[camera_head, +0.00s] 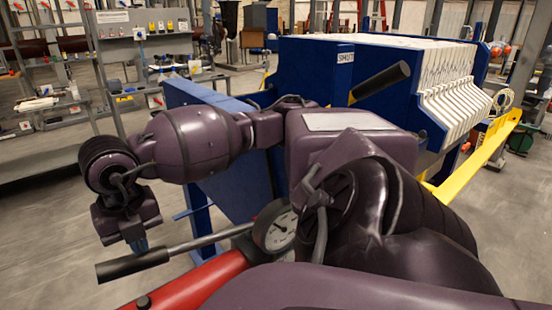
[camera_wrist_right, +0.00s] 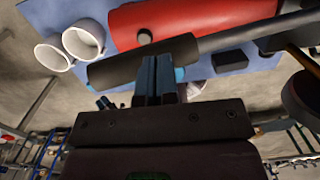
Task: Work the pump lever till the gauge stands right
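The pump lever is a grey rod (camera_head: 210,241) with a thick black grip (camera_head: 115,270); it slants low, its grip end down at the left. It also shows in the right wrist view (camera_wrist_right: 115,72). The red pump body (camera_head: 195,284) lies beneath it. The round gauge (camera_head: 275,229) has a white dial and dark needle; its reading is too small to tell, and my arm stands close beside it. My right gripper (camera_head: 139,246) is over the black grip, its blue fingertips (camera_wrist_right: 158,66) close together and against it, not visibly around it. My left gripper is out of view.
The blue filter press (camera_head: 315,68) with white plates (camera_head: 455,85) stands behind, with another black-gripped handle (camera_head: 380,83). A yellow rail (camera_head: 475,165) runs at the right. Shelves (camera_head: 145,45) stand back left. The floor (camera_head: 50,230) left of the lever is clear.

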